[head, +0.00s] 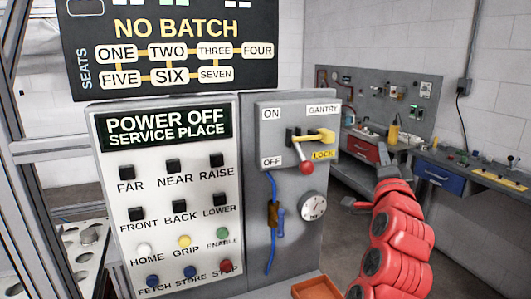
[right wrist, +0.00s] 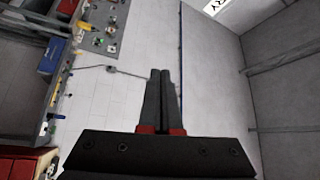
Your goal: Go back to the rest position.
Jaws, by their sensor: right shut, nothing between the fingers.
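My right arm comes up red from the lower right in the head view. My right gripper (head: 402,146) is at its upper end, dark and small, to the right of the switch box and apart from it. In the right wrist view the two dark fingers of this gripper (right wrist: 160,74) lie side by side, shut, with nothing held. My left gripper is not in view.
A control panel (head: 222,190) with several buttons reads "POWER OFF SERVICE PLACE". Beside it a switch box (head: 273,150) has a red-knobbed lever (head: 306,167) and a yellow piece. An orange tray (head: 315,288) is below. Workbenches (head: 437,180) stand behind.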

